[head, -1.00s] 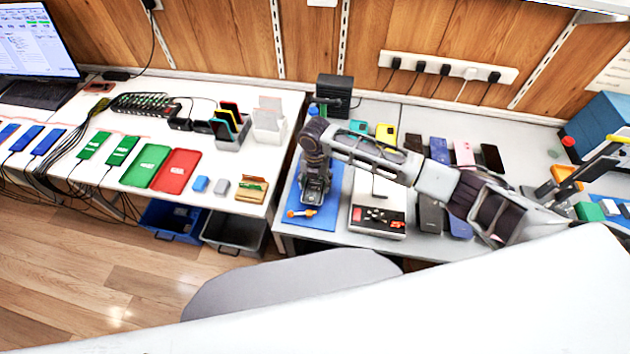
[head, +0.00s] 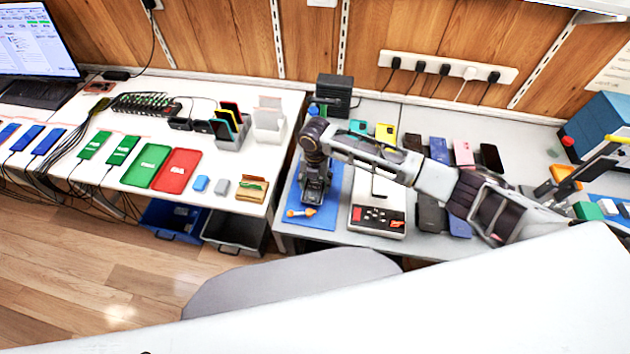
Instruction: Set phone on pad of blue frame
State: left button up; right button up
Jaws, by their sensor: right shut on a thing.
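My right arm reaches in from the right. Its gripper (head: 314,192) points down over a blue mat (head: 331,208) on the grey bench. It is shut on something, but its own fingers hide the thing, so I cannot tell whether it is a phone. A small blue part (head: 313,108) shows behind the wrist at the back of the mat. It may belong to the blue frame, but my arm hides the rest, and I see no pad. Several phones, among them a pink phone (head: 463,152) and a blue phone (head: 439,150), lie on the bench to the right. My left gripper is not in view.
An orange-handled tool (head: 301,212) lies at the mat's front, close to the gripper. A white box with a dark panel (head: 378,221) stands right of the mat. A black block (head: 334,90) stands behind. A blue machine (head: 598,125) is at the far right.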

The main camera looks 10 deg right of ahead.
jog(key=shift+p, duration=0.3)
jog(key=shift+f, duration=0.3)
dwell(1.3)
jog(key=shift+f+p, duration=0.1)
jog(key=shift+p, duration=0.3)
dwell(0.5)
jog(key=o, duration=1.1)
jog(key=shift+o, duration=0.4)
jog(key=shift+o, duration=1.2)
jog(key=shift+r+p, duration=0.65)
jog(key=shift+p, duration=0.15)
